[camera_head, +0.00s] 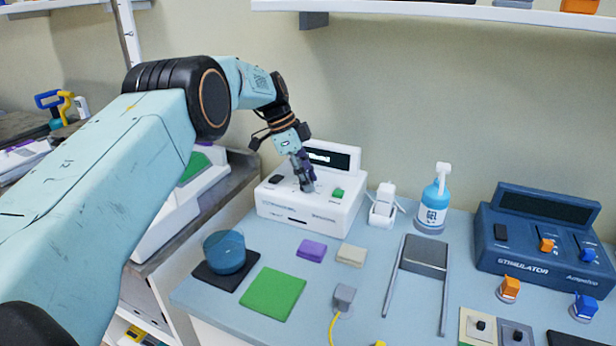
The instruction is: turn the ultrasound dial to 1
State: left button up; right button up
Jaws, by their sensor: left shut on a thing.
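The white ultrasound unit (300,212) stands at the back left of the blue-grey table, with a dark display (333,156) at its rear. My left gripper (306,184) reaches down onto its top panel from the left. The fingers are closed together at the panel, where the dial appears to be. The dial is mostly hidden by the fingers, so I cannot read its setting. A green switch (337,192) is to the right of the fingers and a black switch (276,179) to the left. My right gripper is not in view.
A white probe holder (384,206) and a blue gel bottle (433,200) stand right of the unit. The blue stimulator (545,240) is at far right. A blue cup (225,253), a green pad (272,293) and a metal stand (423,257) are in front. A shelf (450,12) hangs above.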

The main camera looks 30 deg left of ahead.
pick_arm(q)
jog(key=shift+a+r, duration=0.1)
jog(key=shift+a, duration=0.05)
jog(key=o, duration=1.2)
jog(key=shift+s+a, duration=0.1)
jog(key=shift+c, duration=0.2)
jog(key=shift+d, duration=0.2)
jog(key=v, duration=1.2)
